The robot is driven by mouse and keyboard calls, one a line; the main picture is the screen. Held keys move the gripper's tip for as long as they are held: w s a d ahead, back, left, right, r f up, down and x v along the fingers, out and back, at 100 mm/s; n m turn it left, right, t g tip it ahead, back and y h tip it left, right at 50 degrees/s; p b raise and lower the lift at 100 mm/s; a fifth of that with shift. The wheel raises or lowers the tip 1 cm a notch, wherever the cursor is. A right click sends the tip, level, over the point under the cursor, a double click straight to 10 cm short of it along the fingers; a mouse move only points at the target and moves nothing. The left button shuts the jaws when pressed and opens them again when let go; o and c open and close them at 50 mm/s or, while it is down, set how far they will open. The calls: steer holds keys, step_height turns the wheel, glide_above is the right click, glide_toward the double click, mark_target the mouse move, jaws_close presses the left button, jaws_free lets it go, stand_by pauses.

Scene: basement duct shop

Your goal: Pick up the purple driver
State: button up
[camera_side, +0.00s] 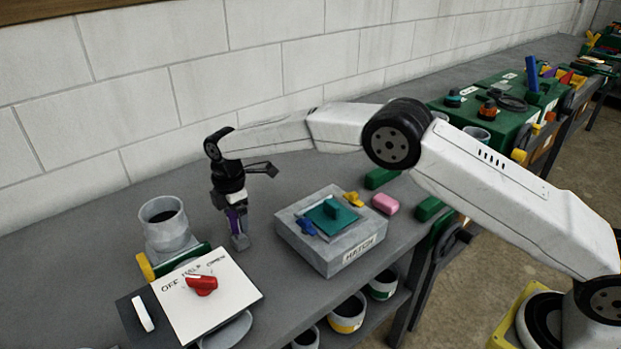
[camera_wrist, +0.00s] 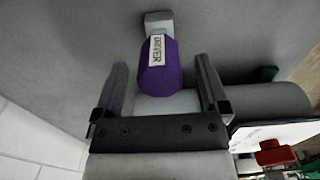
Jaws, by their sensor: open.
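The purple driver (camera_wrist: 158,72) has a label reading DRIVER and a grey end. In the wrist view it lies between the two spread fingers of my gripper (camera_wrist: 161,64), with a visible gap on each side. In the side view the purple driver (camera_side: 234,218) shows partly behind my gripper (camera_side: 231,205), which points down over the bench left of the grey hatch box. Its grey end is low, near the bench top. I cannot tell whether it touches the bench. The jaws are open and do not grip it.
The grey hatch box (camera_side: 335,255) stands to the right, with a teal knob on its lid. A grey cup (camera_side: 165,222) and a white panel (camera_side: 222,300) with a red knob (camera_side: 201,285) are to the left. A pink block (camera_side: 385,204) lies beyond the box. The wall runs behind.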

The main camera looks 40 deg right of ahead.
steer(key=shift+f, duration=1.25)
jaws_close()
